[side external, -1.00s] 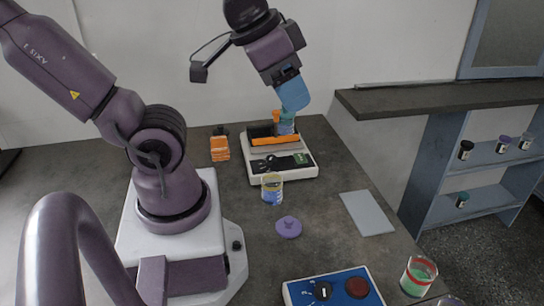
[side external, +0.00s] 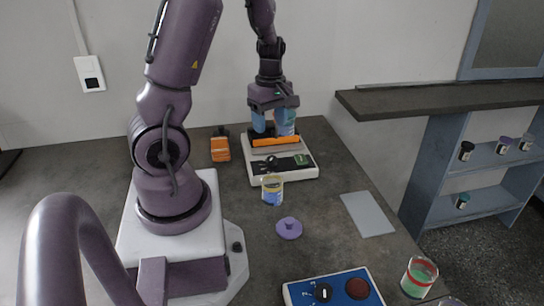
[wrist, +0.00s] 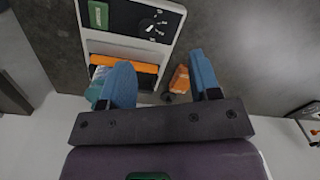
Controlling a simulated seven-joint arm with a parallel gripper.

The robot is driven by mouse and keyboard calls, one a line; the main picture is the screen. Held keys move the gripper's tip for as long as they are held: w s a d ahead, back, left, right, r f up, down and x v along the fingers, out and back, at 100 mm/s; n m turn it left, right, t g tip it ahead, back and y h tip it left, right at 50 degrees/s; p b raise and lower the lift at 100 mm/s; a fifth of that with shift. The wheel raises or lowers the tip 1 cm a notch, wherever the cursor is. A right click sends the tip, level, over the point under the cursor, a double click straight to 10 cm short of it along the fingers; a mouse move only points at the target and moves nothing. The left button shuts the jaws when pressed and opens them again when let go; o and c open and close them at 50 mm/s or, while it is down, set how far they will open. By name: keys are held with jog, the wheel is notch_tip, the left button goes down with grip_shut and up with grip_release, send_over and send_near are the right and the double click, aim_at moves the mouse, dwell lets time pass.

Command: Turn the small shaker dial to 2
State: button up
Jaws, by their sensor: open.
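The small white shaker (side external: 254,171) stands at the back of the table. Its black front panel carries a dial (side external: 271,161) with a pale pointer, which also shows in the wrist view (wrist: 155,26) with white marks around it. The setting is too small to read. My gripper (side external: 272,128) points down over the rear of the shaker, its blue fingers apart and nothing visibly held. In the wrist view my gripper (wrist: 161,75) is open, with the dial beyond the fingertips and apart from them. A teal-topped jar on the shaker is partly hidden by a finger.
An orange bar (side external: 276,141) crosses the shaker. An orange block (side external: 220,148) lies left of it. A yellow-rimmed beaker (side external: 272,191) and purple lid (side external: 288,228) stand in front. A blue control box (side external: 333,290) with another knob is nearest. A grey plate (side external: 367,214) lies right.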

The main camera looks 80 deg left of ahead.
aim_at(272, 158)
jog(key=a+f+n, duration=0.1)
jog(key=f, duration=0.3)
jog(key=f+n, duration=0.2)
jog(key=f, duration=0.2)
jog(key=w+a+f+n, duration=0.1)
jog(key=f+n, duration=0.1)
jog(key=f, duration=0.2)
jog(key=shift+a+f+y, duration=0.35)
jog(key=shift+f+y, duration=0.05)
jog(key=shift+c, duration=0.2)
jog(key=c, duration=0.9)
